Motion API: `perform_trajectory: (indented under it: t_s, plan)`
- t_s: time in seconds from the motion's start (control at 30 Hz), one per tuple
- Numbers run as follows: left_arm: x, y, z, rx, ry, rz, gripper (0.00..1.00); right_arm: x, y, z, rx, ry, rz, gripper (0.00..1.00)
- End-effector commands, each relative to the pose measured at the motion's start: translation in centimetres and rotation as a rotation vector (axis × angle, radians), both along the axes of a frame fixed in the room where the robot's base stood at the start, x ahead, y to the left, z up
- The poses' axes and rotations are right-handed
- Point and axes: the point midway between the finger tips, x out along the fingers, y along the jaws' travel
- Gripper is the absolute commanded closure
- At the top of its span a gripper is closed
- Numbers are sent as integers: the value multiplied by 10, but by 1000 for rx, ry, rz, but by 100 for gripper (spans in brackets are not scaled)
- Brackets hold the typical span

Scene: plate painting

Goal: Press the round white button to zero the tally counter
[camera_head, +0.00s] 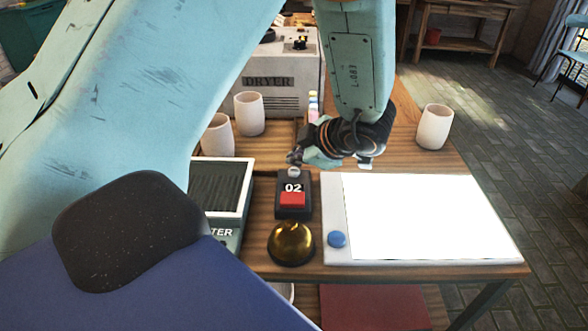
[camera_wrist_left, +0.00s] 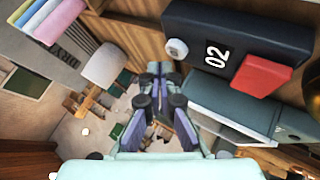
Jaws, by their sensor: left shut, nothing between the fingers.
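The tally counter (camera_head: 293,208) is a small dark box on the wooden table in the head view, showing "02" above a red button (camera_head: 293,199). Its round white button (camera_head: 294,172) sits at the far end, just above the number. My left gripper (camera_head: 293,160) is shut and empty, its tips right by the white button; I cannot tell whether they touch. In the left wrist view the counter (camera_wrist_left: 240,50) is at the upper right, with the white button (camera_wrist_left: 177,48) on its left end. There the shut fingertips (camera_wrist_left: 155,68) appear below the button. My right gripper is not in view.
A brass bell (camera_head: 290,243) stands in front of the counter. A white panel (camera_head: 425,215) with a blue button (camera_head: 337,239) lies to the right. White cups (camera_head: 249,113) and a dryer (camera_head: 280,85) stand behind. A dark-topped device (camera_head: 220,185) is at the left.

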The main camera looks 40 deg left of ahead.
Motion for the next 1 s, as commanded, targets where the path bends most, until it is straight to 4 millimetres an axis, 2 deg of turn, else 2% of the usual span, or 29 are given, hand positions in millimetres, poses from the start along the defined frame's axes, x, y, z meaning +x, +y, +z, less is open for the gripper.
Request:
perform_trajectory:
  t_s: [1.0]
  plan:
    - [0, 0, -10, 0, 0, 0, 100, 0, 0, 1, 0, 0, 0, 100]
